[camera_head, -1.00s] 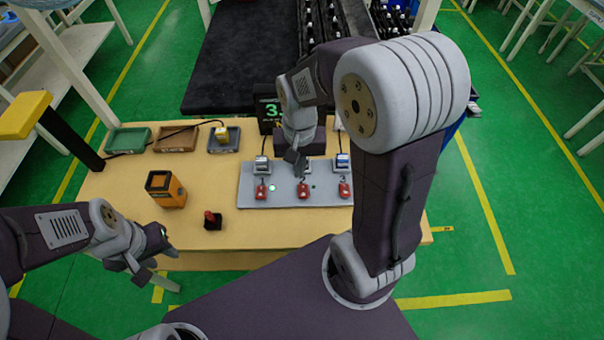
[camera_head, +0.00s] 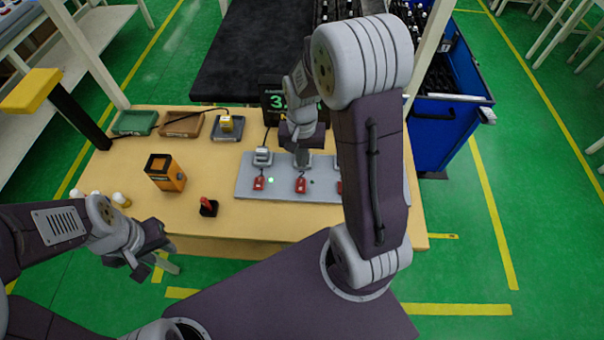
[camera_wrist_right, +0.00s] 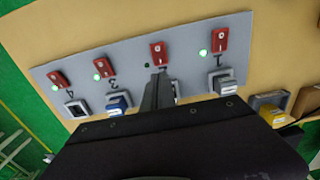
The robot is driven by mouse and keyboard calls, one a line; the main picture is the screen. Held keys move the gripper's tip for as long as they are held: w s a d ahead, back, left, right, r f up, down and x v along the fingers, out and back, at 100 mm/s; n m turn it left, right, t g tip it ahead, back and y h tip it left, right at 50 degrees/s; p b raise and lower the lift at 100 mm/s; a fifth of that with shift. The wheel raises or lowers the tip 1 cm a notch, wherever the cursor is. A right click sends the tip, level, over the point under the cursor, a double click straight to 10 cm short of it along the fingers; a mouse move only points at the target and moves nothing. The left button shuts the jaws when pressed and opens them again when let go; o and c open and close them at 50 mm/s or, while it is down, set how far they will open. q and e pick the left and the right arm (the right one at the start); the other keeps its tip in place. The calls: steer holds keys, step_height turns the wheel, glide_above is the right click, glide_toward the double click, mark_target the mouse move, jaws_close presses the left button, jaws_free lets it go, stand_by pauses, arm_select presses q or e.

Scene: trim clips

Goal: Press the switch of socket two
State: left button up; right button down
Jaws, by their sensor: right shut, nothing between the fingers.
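A grey socket panel (camera_head: 245,190) lies on the table and has a row of red switches. Switch two (camera_head: 300,186) also shows in the right wrist view (camera_wrist_right: 158,53); the small lamp (camera_wrist_right: 147,65) beside it is dark. Switch one (camera_wrist_right: 220,40) has a lit green lamp, and so do the two switches to its far left. My right gripper (camera_head: 301,162) is shut and empty over socket two, its tips (camera_wrist_right: 157,76) close to the near end of switch two; I cannot tell whether they touch. It mostly hides socket two. My left gripper (camera_head: 148,262) hangs off the table's front left.
A grey plug (camera_wrist_right: 226,82) sits in socket one, a blue plug (camera_wrist_right: 118,103) in socket three. A dark display (camera_head: 275,92) stands behind the panel. An orange box (camera_head: 165,173), a red joystick-like piece (camera_head: 208,205) and several trays (camera_head: 180,124) occupy the table's left.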

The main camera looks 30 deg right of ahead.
mark_target(302, 179)
step_height(302, 179, down, 8)
steer(key=shift+r, duration=0.25)
steer(key=shift+f, duration=0.35)
steer(key=shift+p, duration=0.3)
steer(key=shift+w+f, duration=0.1)
steer(key=shift+f, duration=0.05)
steer(key=shift+s+a+r+p, duration=0.2)
steer(key=shift+s, duration=0.15)
steer(key=shift+s+a+r+p, duration=0.15)
steer(key=shift+s, duration=0.2)
